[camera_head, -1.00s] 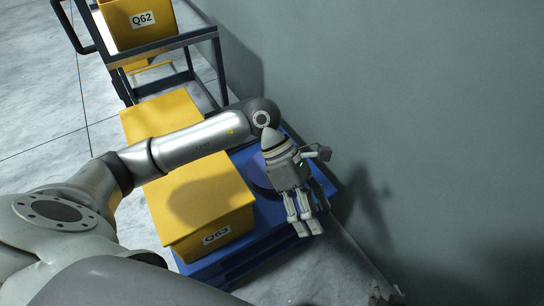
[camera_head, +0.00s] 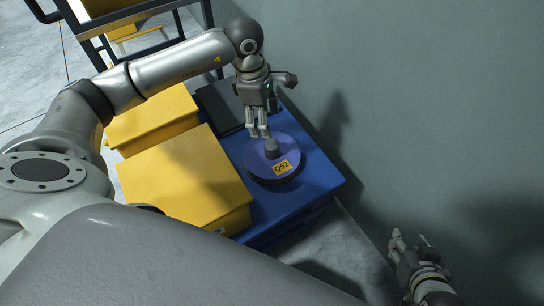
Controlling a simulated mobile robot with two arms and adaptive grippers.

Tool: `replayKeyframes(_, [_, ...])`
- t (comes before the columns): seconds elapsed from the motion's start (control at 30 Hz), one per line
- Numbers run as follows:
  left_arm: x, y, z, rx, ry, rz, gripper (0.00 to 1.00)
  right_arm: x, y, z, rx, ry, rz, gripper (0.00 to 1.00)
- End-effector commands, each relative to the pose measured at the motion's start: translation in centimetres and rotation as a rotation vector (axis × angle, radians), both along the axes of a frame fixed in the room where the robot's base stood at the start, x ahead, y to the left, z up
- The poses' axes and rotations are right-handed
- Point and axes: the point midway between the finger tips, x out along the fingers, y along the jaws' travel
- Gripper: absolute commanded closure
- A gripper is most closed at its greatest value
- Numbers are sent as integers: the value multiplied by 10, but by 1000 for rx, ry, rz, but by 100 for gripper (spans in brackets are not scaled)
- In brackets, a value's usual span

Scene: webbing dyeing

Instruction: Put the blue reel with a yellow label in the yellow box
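The blue-purple reel (camera_head: 262,166) with a yellow label (camera_head: 282,168) lies flat on a blue platform (camera_head: 318,184); a grey knob (camera_head: 272,147) stands at its centre. My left gripper (camera_head: 259,135) points down just behind the knob, its two fingers slightly apart and empty. In this view its tips overlap the reel's far edge; I cannot tell whether they touch it. My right gripper (camera_head: 411,239) is at the lower right, fingers apart, holding nothing. A yellow box (camera_head: 185,182) stands on the platform left of the reel, its upper face looking flat and closed.
Another yellow box (camera_head: 150,122) stands behind the first. A dark flat object (camera_head: 222,108) lies on the platform behind the reel. A dark-framed cart (camera_head: 130,18) stands at the back left. A grey-green wall (camera_head: 430,110) closes off the right side.

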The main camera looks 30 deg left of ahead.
Motion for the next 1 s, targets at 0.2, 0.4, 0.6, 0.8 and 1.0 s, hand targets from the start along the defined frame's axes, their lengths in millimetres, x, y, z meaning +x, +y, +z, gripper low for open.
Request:
replayKeyframes(0.2, [0, -1, -15, -2, -1, 0, 37, 2, 2, 32, 16, -84, 3, 60])
replayKeyframes(0.4, [0, -4, -34, -3, 3, -1, 37, 17, 8, 48, 39, -183, 10, 60])
replayKeyframes(0.6, [1, -8, -60, -3, 3, 1, 37, 36, 16, 69, 72, -325, 21, 60])
replayKeyframes(0.8, [2, -9, -70, -2, 0, 0, 37, 43, 20, 82, 89, -393, 25, 60])
replayKeyframes(1.0, [3, -12, -83, -4, 2, 0, 37, 52, 24, 96, 110, -482, 30, 60])
